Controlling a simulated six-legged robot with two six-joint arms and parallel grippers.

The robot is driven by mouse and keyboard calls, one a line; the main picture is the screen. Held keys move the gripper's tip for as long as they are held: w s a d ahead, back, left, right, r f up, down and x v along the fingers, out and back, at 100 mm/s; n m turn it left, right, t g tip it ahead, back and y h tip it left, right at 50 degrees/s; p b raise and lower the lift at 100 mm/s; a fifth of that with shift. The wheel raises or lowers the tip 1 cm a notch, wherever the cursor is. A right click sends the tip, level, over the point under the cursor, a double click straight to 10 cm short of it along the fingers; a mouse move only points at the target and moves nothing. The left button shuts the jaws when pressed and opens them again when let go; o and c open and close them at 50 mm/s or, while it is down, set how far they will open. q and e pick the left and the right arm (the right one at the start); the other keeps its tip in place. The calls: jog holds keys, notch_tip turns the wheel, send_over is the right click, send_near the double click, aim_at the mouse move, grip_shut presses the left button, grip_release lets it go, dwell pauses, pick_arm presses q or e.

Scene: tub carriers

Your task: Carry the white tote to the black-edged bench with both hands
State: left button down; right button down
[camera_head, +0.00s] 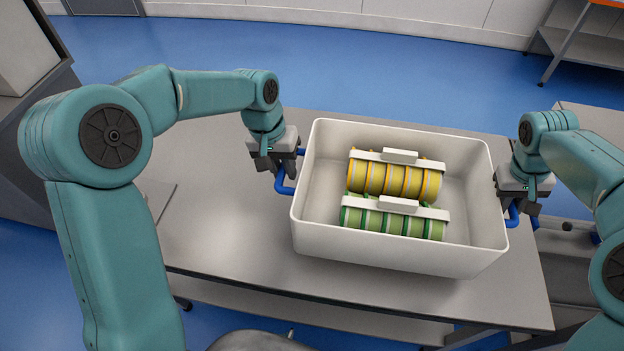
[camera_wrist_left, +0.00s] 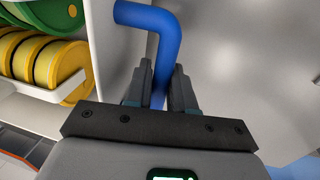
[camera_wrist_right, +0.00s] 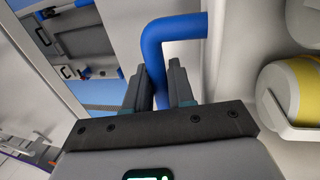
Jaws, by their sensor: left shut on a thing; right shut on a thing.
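The white tote (camera_head: 400,262) is level over a grey-topped table (camera_head: 215,225); I cannot tell whether its base touches the top. It holds two racks, one of yellow reels (camera_head: 392,181) and one of green reels (camera_head: 390,222). My left gripper (camera_head: 284,172) is shut on the tote's left blue handle, which also shows in the left wrist view (camera_wrist_left: 150,20). My right gripper (camera_head: 522,203) is shut on the right blue handle, also seen in the right wrist view (camera_wrist_right: 175,28). I cannot tell which surface is the black-edged bench.
A grey unit (camera_head: 575,262) with small items stands close to the table's right side. A shelf rack (camera_head: 590,45) stands at the far right, and a dark-topped cabinet (camera_head: 30,100) at the left. Blue floor (camera_head: 350,70) lies open behind the table.

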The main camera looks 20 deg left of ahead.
pick_arm(q)
jog(key=shift+w+r, duration=0.1)
pick_arm(e)
jog(key=shift+d+r, duration=0.1)
jog(key=shift+r, duration=0.05)
